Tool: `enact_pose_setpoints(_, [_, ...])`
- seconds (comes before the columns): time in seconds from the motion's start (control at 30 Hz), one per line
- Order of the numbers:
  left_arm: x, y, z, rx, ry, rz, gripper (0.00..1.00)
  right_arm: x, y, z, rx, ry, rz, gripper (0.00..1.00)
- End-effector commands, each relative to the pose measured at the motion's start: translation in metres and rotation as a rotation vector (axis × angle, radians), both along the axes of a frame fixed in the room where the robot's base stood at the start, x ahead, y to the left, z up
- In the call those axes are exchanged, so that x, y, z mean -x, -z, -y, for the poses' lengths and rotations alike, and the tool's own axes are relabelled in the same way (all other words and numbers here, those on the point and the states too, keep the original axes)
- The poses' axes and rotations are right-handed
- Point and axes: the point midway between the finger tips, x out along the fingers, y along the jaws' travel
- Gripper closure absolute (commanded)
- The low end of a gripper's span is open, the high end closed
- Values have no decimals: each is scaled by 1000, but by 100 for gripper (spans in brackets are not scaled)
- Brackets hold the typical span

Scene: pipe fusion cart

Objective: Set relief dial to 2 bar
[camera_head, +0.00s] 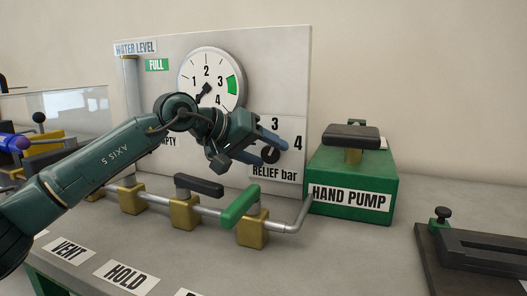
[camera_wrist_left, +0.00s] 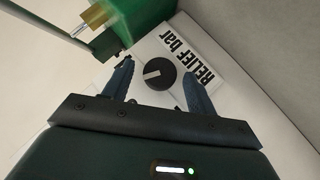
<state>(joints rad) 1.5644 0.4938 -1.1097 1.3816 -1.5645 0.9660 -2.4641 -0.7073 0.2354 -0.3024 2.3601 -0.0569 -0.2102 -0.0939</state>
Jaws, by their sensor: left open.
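The relief dial (camera_head: 270,155) is a round black knob on the grey panel, above the label "RELIEF bar". In the head view the numbers 3 and 4 show on its scale; the rest is hidden by my left gripper. The left wrist view shows the dial (camera_wrist_left: 159,73) with a white pointer line, and the label (camera_wrist_left: 188,57) beside it. My left gripper (camera_head: 273,146) is open in front of the panel. In the left wrist view its two fingers (camera_wrist_left: 157,80) stand on either side of the dial, with gaps between them and the knob. My right gripper is not in view.
A pressure gauge (camera_head: 211,80) is above my left arm. The green hand pump (camera_head: 350,185) stands right of the dial. Below run a pipe with brass valves, a black handle (camera_head: 199,186) and a green handle (camera_head: 241,206). A dark clamp fixture (camera_head: 480,255) lies at right.

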Motion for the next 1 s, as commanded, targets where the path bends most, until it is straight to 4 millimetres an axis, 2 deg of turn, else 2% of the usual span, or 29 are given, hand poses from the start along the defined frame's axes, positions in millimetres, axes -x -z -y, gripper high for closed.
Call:
enact_pose_setpoints(0.27, [6, -7, -10, 0, -1, 1, 43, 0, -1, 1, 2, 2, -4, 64])
enact_pose_setpoints(0.7, [52, -52, -75, 0, -2, 2, 43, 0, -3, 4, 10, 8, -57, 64])
enact_pose_setpoints(1.0, [65, -65, -94, 0, 0, 0, 43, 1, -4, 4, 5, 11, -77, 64])
